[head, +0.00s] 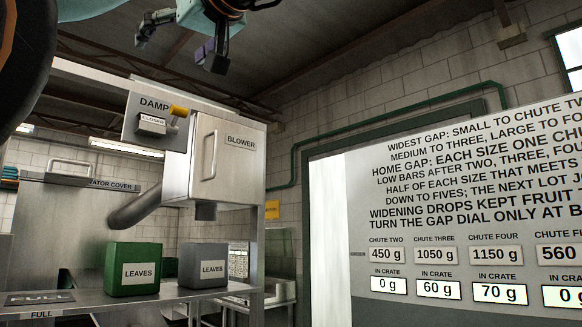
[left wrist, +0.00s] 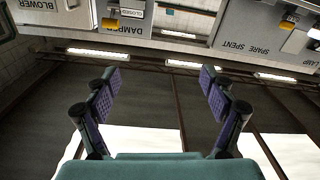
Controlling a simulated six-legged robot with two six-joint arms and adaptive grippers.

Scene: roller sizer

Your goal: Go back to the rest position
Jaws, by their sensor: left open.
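My left gripper (head: 178,42) shows at the top of the head view, in the air above the damper box. Its fingers are apart with nothing between them. The left wrist view shows the same open gripper (left wrist: 160,95) with purple finger pads, and the picture there is upside down. My right gripper is in neither view.
The damper panel (head: 135,127) with a yellow handle (head: 179,111) adjoins the blower box (head: 230,160). A green leaves bin (head: 119,256) and a grey leaves bin (head: 190,256) stand on a metal shelf (head: 180,300). A large sign board (head: 430,225) fills the right.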

